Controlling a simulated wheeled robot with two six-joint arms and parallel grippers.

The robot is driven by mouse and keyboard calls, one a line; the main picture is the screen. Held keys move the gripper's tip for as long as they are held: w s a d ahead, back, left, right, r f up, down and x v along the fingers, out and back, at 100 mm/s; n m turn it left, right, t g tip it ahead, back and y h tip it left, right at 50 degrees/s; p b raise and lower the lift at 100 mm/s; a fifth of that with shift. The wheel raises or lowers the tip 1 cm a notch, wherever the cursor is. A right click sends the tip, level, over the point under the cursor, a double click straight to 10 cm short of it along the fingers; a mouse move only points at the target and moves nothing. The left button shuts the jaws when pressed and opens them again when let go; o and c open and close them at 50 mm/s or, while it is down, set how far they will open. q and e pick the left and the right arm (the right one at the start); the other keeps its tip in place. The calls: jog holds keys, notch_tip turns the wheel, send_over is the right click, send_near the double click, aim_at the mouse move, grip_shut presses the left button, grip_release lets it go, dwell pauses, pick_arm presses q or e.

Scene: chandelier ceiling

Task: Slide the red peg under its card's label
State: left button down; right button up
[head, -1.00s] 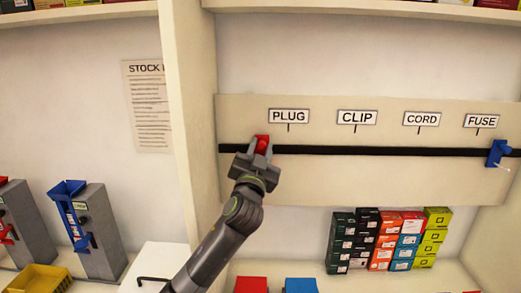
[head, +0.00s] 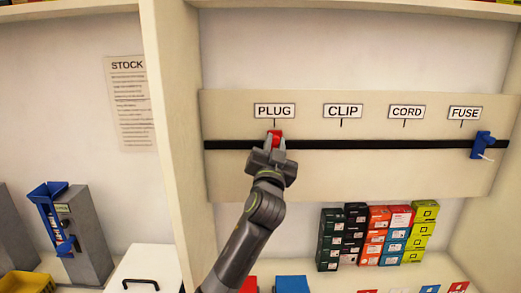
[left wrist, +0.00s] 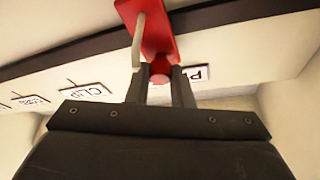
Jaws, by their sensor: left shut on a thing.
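The red peg (head: 276,134) sits on the black rail (head: 360,144) in the head view, just below the tick of the PLUG label (head: 274,111). My left gripper (head: 270,147) is shut on the peg's knob from the front and hides its lower part. In the left wrist view, the red peg (left wrist: 165,30) has a pale hook beside it, and its round knob lies between my two fingers (left wrist: 161,80). The CLIP label (head: 342,111), CORD label (head: 406,112) and FUSE label (head: 464,113) run to the right. My right gripper is out of view.
The rail between the pegs is clear. Stacked coloured boxes (head: 375,237) stand below the board. Small cards, one red (head: 458,287), show at the bottom right. A shelf upright (head: 180,150) stands left.

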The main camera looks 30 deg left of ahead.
pick_arm(q)
jog(key=c, duration=1.3)
grip_release()
jog(key=shift+s+d+f, duration=0.1)
jog(key=shift+s+f, duration=0.15)
jog(key=shift+s, duration=0.1)
jog(key=shift+b+v, duration=2.85)
jog(key=shift+v, duration=5.45)
